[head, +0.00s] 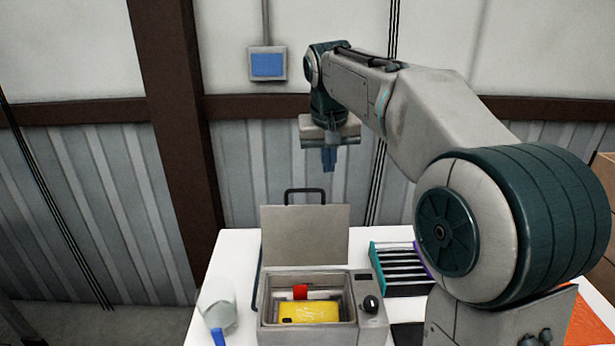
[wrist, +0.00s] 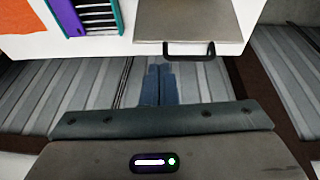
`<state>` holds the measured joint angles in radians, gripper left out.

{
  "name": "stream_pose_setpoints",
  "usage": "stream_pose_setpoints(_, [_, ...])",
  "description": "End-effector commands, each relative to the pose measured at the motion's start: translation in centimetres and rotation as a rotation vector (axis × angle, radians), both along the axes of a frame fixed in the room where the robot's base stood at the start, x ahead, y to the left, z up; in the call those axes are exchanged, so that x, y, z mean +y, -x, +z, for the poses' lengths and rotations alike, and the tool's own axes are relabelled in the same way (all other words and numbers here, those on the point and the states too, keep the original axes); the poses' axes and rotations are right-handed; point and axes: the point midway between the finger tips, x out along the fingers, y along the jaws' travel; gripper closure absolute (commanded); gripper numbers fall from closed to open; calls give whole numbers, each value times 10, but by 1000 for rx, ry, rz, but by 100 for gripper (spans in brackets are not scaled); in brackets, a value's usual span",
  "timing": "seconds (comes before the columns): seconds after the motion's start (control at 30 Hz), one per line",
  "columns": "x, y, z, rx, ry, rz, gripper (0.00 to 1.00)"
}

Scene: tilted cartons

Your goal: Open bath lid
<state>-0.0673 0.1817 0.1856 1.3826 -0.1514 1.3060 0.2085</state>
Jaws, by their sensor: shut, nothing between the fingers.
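The bath (head: 370,332) is a grey box on the white table, with a black knob on its right front. Its grey lid (head: 305,235) stands raised at the back edge, so the inside is open to view. The lid's black handle (head: 304,191) is at the top. A yellow item (head: 309,312) and a red item (head: 300,291) show inside. My gripper (head: 329,170) is shut and empty, pointing down, above and behind the lid, apart from it. In the wrist view, the lid (wrist: 186,20) and handle (wrist: 189,57) lie beyond my closed blue fingers (wrist: 160,72).
A rack with teal sides (head: 402,268) stands right of the bath. A clear bottle with a blue tip (head: 217,305) is at its left. An orange surface (head: 586,322) lies at far right. The corrugated wall (head: 255,165) is behind the table (head: 238,255).

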Motion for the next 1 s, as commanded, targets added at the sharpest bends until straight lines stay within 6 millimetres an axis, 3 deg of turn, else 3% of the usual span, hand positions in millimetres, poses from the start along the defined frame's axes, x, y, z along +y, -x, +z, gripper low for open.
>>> stream_pose_setpoints(0.03, [9, -19, 1, 4, -7, 0, 100])
stream_pose_setpoints(0.1, [19, -40, 3, 9, -18, -5, 100])
stream_pose_setpoints(0.3, [34, -80, 2, 17, -45, -31, 100])
stream_pose_setpoints(0.53, [39, -97, -2, 22, -57, -46, 100])
stream_pose_setpoints(0.67, [39, -100, -14, 25, -58, -47, 100])
stream_pose_setpoints(1.0, [39, -119, -81, 26, -58, -47, 100])
